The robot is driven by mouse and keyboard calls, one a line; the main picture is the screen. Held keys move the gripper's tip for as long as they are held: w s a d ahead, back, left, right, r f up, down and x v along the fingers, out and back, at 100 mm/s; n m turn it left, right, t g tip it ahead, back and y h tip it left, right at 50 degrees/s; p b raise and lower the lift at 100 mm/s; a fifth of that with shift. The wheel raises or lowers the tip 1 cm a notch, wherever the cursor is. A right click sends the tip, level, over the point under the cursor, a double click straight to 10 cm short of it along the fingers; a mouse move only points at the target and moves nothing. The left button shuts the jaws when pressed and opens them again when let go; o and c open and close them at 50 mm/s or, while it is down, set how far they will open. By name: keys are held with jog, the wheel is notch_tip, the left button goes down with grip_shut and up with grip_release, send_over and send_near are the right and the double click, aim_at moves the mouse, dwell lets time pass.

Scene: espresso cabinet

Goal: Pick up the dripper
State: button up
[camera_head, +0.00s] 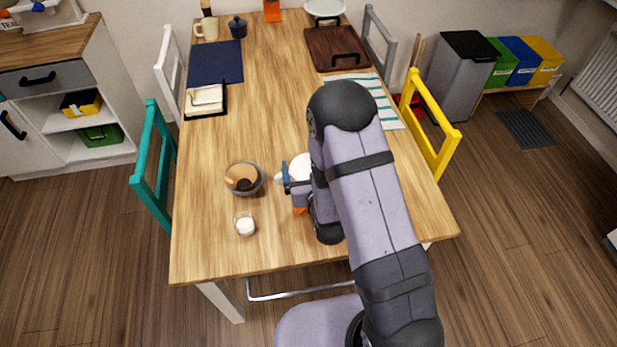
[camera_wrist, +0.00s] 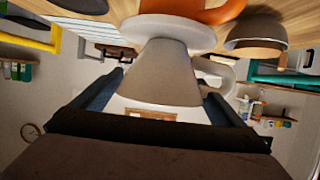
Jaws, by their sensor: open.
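The dripper (camera_wrist: 165,75) is a pale white cone with a wide round flange and a side handle. In the wrist view, which looks upside down, it sits between the two blue fingers of my gripper (camera_wrist: 163,92). The fingers are apart, with the cone between them; I cannot tell whether they touch it. In the head view, a white part of the dripper (camera_head: 301,166) shows beside my gripper (camera_head: 289,180), and my arm hides the rest. An orange thing (camera_wrist: 205,12) shows just beyond the flange; its shape is mostly hidden.
A grey bowl (camera_head: 258,188) with brown and dark contents stands left of my gripper, and a small glass (camera_head: 245,226) with white contents stands nearer the front edge.

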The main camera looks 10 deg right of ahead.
jog(key=shift+x, duration=1.1)
jog(key=c, duration=1)
jog(key=shift+r, duration=0.25)
notch_tip(320, 180, up, 10)
jog(key=shift+f+b, duration=0.2)
jog(key=shift+b, duration=0.2)
